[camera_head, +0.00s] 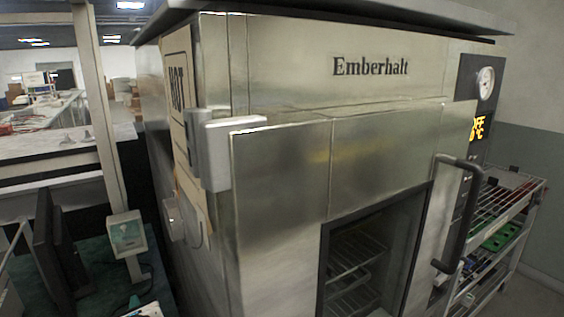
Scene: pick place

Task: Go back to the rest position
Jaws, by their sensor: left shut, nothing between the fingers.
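A large steel oven (285,170) marked "Emberhalt" fills the middle of the head view. Its door has a dark window (372,255) with wire racks behind it and a black handle (462,215) at the right. The door looks shut. My right gripper is not in view.
A wire cart (505,205) with green and red items stands right of the oven, near the wall. At the left are a dark monitor (58,250), a small display on a post (127,234) and a teal bench top (95,270). A pale counter (60,140) lies behind.

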